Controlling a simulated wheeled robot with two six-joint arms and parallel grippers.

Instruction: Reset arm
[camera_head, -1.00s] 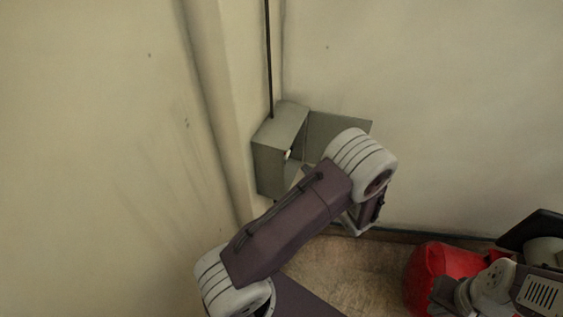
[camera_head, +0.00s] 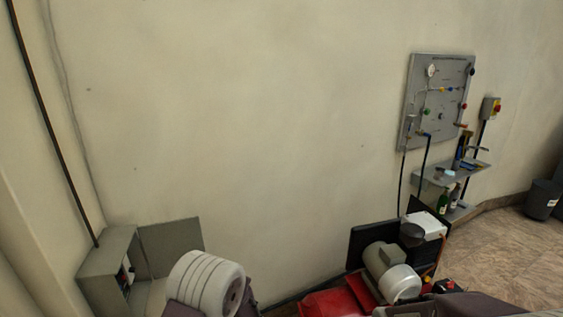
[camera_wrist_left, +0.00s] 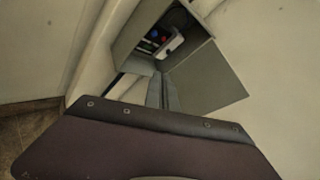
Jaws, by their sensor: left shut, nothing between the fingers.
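My left arm (camera_head: 205,285) comes in at the bottom of the head view, with a pale ribbed joint in front of an open grey wall box (camera_head: 108,275). The left gripper itself is hidden there. In the left wrist view, my left gripper (camera_wrist_left: 166,92) shows as narrow grey fingers beyond its dark body, shut and empty. It points toward the open box (camera_wrist_left: 150,25), whose door (camera_wrist_left: 205,85) hangs open to the right. A small white switch or fitting and coloured parts sit inside the box. My right gripper cannot be made out.
A grey panel with gauges and valves (camera_head: 438,105) hangs on the wall at the right, above a shelf (camera_head: 455,180) with bottles. A red object (camera_head: 335,303) is at the bottom. A dark bin (camera_head: 541,199) stands at the far right on open floor.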

